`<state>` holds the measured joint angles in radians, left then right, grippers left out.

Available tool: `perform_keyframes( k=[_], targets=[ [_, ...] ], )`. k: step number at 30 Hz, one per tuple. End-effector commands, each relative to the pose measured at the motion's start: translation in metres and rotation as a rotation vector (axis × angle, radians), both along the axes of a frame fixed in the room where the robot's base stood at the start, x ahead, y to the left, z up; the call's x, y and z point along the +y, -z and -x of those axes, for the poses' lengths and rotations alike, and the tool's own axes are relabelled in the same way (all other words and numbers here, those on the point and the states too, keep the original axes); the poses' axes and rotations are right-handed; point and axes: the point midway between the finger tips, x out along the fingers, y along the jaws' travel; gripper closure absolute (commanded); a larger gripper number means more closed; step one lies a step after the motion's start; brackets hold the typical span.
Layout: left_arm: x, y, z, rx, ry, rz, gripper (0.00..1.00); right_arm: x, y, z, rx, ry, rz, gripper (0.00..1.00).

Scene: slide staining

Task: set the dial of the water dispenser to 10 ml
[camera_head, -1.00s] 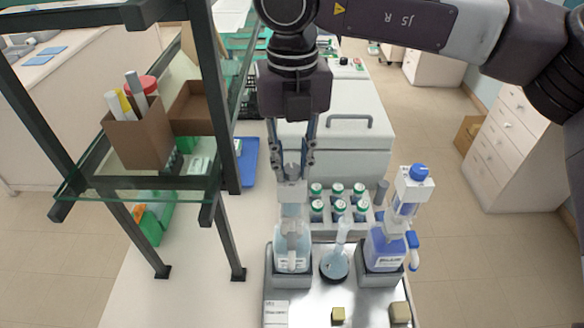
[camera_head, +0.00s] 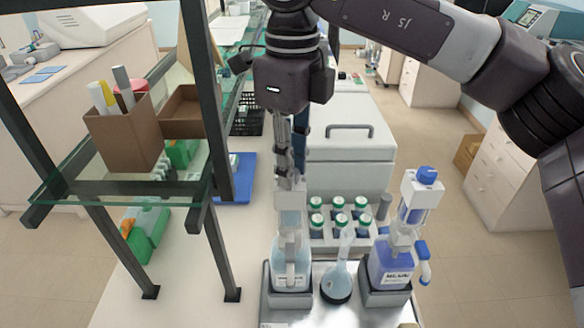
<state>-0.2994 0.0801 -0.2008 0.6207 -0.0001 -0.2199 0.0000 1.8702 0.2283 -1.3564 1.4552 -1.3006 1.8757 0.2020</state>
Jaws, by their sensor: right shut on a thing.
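The water dispenser (camera_head: 291,262) is a clear bottle with pale blue liquid and a white upper body, upright in a grey holder at the front of the bench. My right gripper (camera_head: 287,178) points straight down from above, its fingers seen nearly edge-on. It is shut on the dial (camera_head: 289,190) at the top of the dispenser. The fingers hide much of the dial, and its setting cannot be read. My left gripper is not in view.
A second dispenser (camera_head: 391,262) with a blue cap stands to the right, with a flask (camera_head: 337,282) between the two. Behind them is a rack of green-capped bottles (camera_head: 340,217). A dark-framed glass shelf (camera_head: 110,190) rises close on the left.

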Motion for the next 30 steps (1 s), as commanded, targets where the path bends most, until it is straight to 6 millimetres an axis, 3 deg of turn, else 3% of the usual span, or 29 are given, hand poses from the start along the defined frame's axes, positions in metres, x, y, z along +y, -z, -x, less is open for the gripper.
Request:
perform_keyframes(
  k=[15,30],
  targets=[
    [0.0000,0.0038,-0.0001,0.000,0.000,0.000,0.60,0.0001,-0.0001,-0.0014,0.000,-0.387,-0.001,1.00],
    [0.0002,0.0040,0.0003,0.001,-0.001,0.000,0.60,0.0000,-0.0005,-0.0019,-0.002,-0.489,-0.001,1.00]
  ],
)
